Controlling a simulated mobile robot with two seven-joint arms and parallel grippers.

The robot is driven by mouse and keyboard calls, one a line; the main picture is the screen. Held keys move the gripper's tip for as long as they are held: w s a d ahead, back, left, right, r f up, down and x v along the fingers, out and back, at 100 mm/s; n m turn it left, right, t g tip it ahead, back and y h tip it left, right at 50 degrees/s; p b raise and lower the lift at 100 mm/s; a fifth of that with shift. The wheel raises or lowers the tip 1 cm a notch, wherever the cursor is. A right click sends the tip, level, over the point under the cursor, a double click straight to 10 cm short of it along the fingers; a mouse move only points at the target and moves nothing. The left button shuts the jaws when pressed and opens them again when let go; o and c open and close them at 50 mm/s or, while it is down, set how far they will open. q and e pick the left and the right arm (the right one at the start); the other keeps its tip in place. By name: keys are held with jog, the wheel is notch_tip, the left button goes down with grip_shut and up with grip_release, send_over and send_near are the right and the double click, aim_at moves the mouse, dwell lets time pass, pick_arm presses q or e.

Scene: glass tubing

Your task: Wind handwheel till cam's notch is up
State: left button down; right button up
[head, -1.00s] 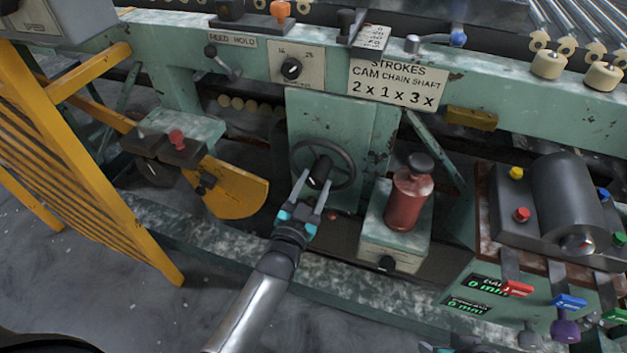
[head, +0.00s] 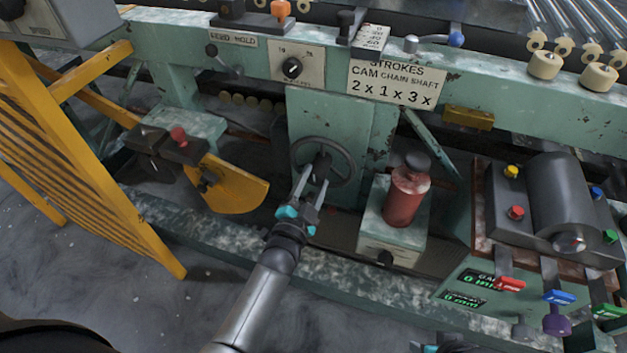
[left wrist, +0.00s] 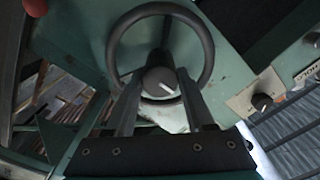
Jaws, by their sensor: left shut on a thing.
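The dark handwheel (head: 351,150) is on the green panel in the middle of the head view. My left gripper (head: 318,168) reaches the wheel's centre from below. In the left wrist view its fingers (left wrist: 160,90) lie on either side of the knob and are shut on it. I cannot pick out the cam or its notch for certain. Only a teal bit of what seems my right gripper (head: 430,349) shows at the bottom edge, with its fingers hidden.
A red bottle-like cylinder (head: 405,197) stands on a box right of the wheel. An orange fan-shaped plate (head: 238,192) is to its left. A sign (head: 395,82) reads "STROKES CAM CHAIN SHAFT 2x1x3x". A yellow rail frame (head: 105,190) stands at the left.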

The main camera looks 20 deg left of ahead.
pick_arm(q)
jog(key=shift+c, duration=1.3)
grip_release()
jog(key=shift+s, duration=0.25)
jog(key=s+p, duration=0.4)
jog(key=s, duration=1)
jog(key=shift+s+a+p, duration=0.25)
jog(key=shift+s+p, duration=0.15)
pick_arm(e)
jog(key=s+d+f+g, duration=0.1)
jog(key=s+f, duration=0.3)
jog(key=f, duration=0.5)
jog(key=shift+d+f, duration=0.15)
jog(key=shift+f, duration=0.05)
jog(key=shift+s, duration=0.1)
